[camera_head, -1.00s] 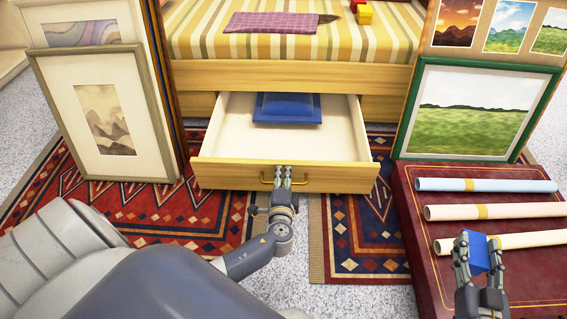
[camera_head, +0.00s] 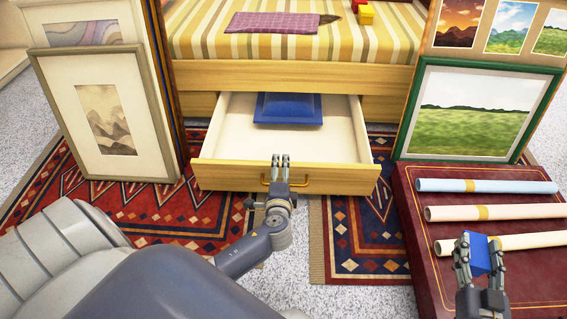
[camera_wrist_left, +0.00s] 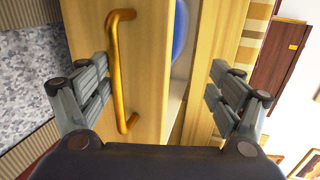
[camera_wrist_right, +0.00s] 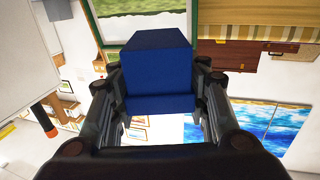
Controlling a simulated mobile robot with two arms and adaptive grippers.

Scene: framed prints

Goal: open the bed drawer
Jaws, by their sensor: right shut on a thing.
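The drawer's gold handle shows in the left wrist view (camera_wrist_left: 121,70), lying between the open fingers and nearer the left finger. My left gripper (camera_head: 280,160) is at the drawer front, above the handle in the head view. In the left wrist view its fingers (camera_wrist_left: 158,88) are wide apart and hold nothing. My right gripper (camera_head: 479,255) is shut on a blue block (camera_wrist_right: 157,75), held over the dark red chest at the right.
The dark red chest (camera_head: 422,250) bears several rolled prints (camera_head: 485,186). Framed prints stand at the left (camera_head: 105,110) and right (camera_head: 475,110), flanking the drawer. A striped bed (camera_head: 340,45) is behind. Patterned rugs (camera_head: 370,230) cover the floor before the drawer.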

